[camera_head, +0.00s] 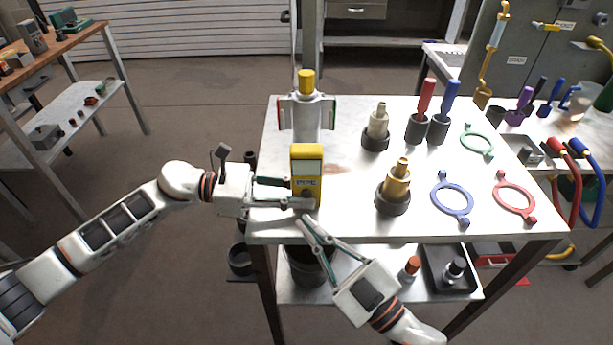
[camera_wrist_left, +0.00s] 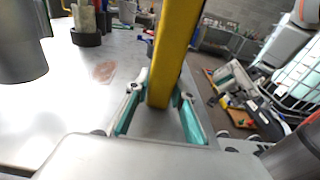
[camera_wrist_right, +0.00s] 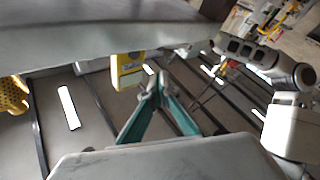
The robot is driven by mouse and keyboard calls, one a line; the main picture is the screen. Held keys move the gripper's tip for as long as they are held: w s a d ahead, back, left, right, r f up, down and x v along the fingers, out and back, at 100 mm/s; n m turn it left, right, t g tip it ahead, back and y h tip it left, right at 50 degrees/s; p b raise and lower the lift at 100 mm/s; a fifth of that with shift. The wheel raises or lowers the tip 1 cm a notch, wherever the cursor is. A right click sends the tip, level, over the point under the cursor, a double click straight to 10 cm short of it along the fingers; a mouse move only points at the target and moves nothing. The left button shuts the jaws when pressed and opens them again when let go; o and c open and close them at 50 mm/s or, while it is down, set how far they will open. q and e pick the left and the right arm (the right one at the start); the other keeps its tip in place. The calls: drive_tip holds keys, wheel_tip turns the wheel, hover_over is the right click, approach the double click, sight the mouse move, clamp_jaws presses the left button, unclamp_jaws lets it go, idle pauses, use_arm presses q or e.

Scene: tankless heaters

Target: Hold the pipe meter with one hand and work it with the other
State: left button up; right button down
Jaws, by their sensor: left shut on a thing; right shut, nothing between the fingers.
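The pipe meter (camera_head: 307,160) is a yellow upright box with a dark dial and the word PIPE on its front. In the left wrist view the meter's yellow side (camera_wrist_left: 176,50) rises between the fingers. The meter's lower yellow face (camera_wrist_right: 127,70) shows in the right wrist view, left of the right fingertips (camera_wrist_right: 160,88).
A grey canister with a yellow cap (camera_head: 306,82) stands behind the meter. Brass fittings in dark cups (camera_head: 393,206), a blue ring (camera_head: 452,198) and a red ring (camera_head: 515,198) lie to the right on the white table (camera_head: 345,215). A lower shelf holds cups and a tray.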

sight(294, 188)
drive_tip(key=shift+w, duration=2.05)
drive_tip(key=shift+w, duration=0.55)
idle(0.3)
drive_tip(key=shift+s, duration=0.6)
drive_tip(key=s, duration=0.6)
idle(0.3)
